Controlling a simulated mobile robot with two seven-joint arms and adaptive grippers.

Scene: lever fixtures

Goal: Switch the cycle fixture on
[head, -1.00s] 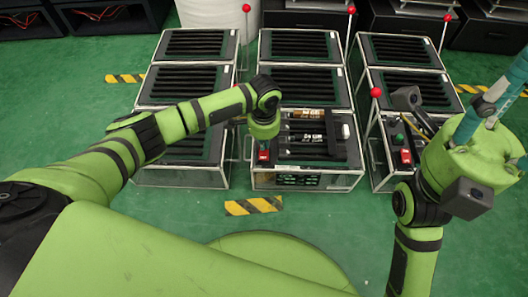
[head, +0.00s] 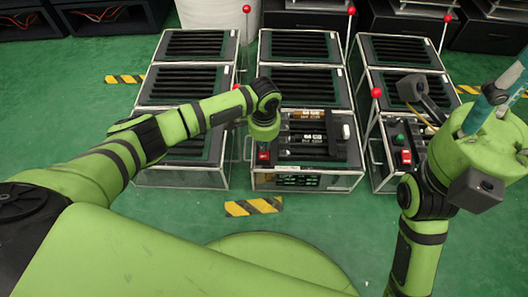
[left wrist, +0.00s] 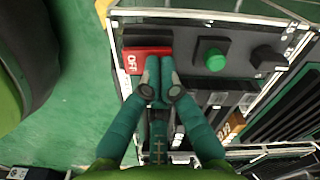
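My left gripper's fingers (left wrist: 159,84) lie side by side, shut with nothing visible between them. In the left wrist view their tips are at the lower edge of a red rocker switch (left wrist: 140,62) marked OFF; I cannot tell whether they touch it. The switch sits on the panel of the middle front fixture, beside a green button (left wrist: 212,57) and a black knob (left wrist: 265,57). In the head view my left wrist hides most of that panel, and the red switch (head: 263,157) shows just below it. My right gripper (head: 500,92) is at the right edge, its fingertips partly out of frame.
The middle front fixture (head: 300,180) holds several dark cylinders under labels. A right front fixture has its own red switch (head: 405,157) and green button. Red-ball levers (head: 376,93) stand up beside fixtures. The green floor (head: 330,220) in front is clear apart from striped tape (head: 253,207).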

